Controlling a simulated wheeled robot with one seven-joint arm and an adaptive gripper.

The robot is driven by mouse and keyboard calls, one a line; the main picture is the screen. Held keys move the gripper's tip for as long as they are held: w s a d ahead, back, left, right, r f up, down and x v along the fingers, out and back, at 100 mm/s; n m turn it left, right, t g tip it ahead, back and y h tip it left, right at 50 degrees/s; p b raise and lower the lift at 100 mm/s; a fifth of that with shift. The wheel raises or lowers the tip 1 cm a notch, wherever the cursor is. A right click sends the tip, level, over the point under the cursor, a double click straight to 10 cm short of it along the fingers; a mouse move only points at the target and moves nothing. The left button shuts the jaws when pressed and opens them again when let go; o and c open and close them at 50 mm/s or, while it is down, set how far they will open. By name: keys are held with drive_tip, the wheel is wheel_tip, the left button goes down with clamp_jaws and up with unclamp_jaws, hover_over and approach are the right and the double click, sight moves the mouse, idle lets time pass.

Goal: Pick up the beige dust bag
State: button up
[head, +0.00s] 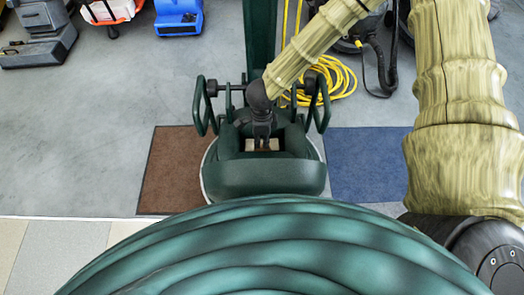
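A small beige patch (275,145) shows in the recess of my green base, directly below my gripper. It may be the beige dust bag, but it is too small and too covered to be sure. My gripper (262,138) points down over this patch, in front of my green column. Its dark fingers overlap the patch, and I cannot tell whether they touch it or are open or shut. No other beige bag is clear in the view.
A brown mat (170,170) lies left of my base and a blue mat (368,160) lies right. Coiled yellow cable (335,82) and a black hose (382,65) lie behind. Grey machines (40,35), an orange-white unit (108,10) and a blue blower (178,18) stand back left.

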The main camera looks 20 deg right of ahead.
sight(262, 145)
drive_tip(key=shift+d+f+b, duration=0.1)
drive_tip(key=shift+f+b, duration=1.6)
drive_tip(key=shift+f, duration=0.85)
clamp_jaws()
drive_tip(key=shift+r, duration=0.1)
